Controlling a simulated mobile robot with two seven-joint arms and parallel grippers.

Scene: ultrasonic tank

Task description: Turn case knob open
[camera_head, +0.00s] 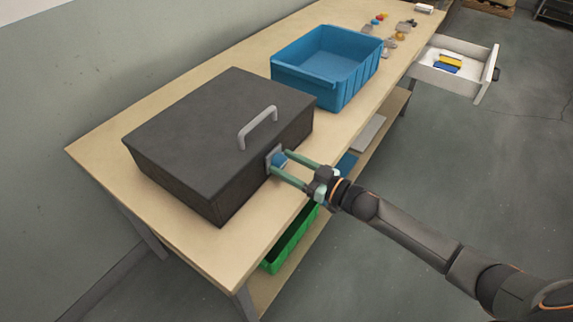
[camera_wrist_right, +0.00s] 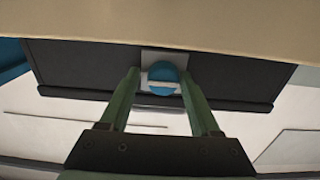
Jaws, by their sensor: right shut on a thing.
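The dark case (camera_head: 215,130) stands on the wooden workbench with its lid down and a grey handle (camera_head: 258,127) on top. A blue round knob (camera_head: 279,159) sits on a light plate on the case's front side. My right gripper (camera_head: 275,166) reaches in from the right, its green fingers on either side of the knob and shut on it. In the right wrist view the knob (camera_wrist_right: 162,78), with a pale bar across it, lies between the fingertips (camera_wrist_right: 163,82). The case's edge (camera_wrist_right: 80,75) also shows there. My left gripper is not in view.
A blue bin (camera_head: 328,62) stands behind the case on the workbench (camera_head: 200,250). Small coloured parts lie at the far end. An open white drawer (camera_head: 478,62) juts out at the right. A green bin (camera_head: 292,240) sits on the lower shelf.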

